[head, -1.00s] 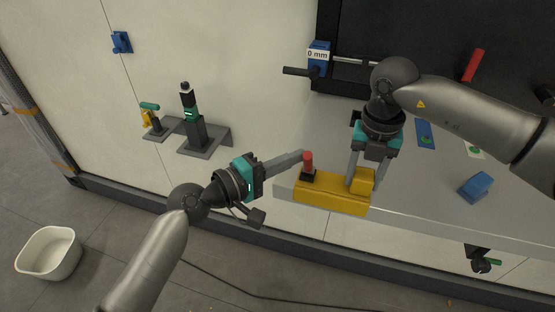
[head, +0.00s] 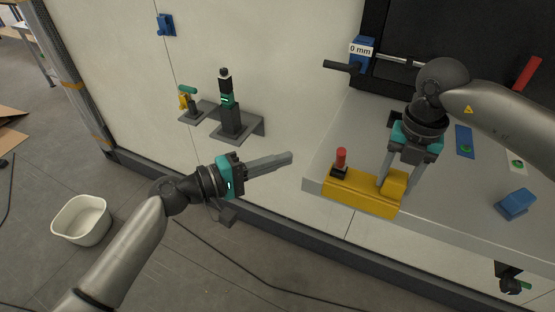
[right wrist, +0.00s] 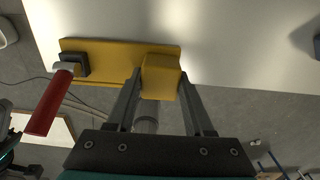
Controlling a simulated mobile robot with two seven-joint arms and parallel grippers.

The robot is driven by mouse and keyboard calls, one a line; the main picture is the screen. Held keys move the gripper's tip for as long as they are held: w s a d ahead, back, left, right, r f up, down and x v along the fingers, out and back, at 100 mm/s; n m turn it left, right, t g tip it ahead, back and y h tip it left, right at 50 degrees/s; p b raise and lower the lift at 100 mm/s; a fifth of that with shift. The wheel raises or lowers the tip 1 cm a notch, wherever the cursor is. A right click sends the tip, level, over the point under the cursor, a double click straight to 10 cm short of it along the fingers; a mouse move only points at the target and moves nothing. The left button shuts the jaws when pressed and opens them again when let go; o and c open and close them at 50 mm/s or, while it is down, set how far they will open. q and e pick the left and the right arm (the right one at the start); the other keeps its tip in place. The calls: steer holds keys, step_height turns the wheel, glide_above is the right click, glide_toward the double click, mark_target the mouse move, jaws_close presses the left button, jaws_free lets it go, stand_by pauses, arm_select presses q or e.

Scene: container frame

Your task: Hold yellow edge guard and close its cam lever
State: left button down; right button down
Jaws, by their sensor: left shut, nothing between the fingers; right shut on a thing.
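The yellow edge guard (head: 358,196) sits on the front edge of the grey ledge in the head view. Its raised yellow block is held between the fingers of my right gripper (head: 397,186). The right wrist view shows the same block (right wrist: 161,76) between the two fingers. The cam lever with a red handle (head: 341,158) stands upright on a black base at the guard's left end; its red handle also shows in the right wrist view (right wrist: 48,104). My left gripper (head: 290,157) is shut and empty, left of the lever and apart from it.
A blue block (head: 516,204) lies on the ledge (head: 455,212) to the right. A blue device marked 0 mm (head: 362,54) stands at the back. Tools stand on a small wall shelf (head: 233,128). A white bin (head: 81,221) is on the floor at left.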

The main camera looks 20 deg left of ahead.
steer(key=shift+r, duration=0.1)
stand_by(0.3)
steer(key=shift+c, duration=1)
jaws_free()
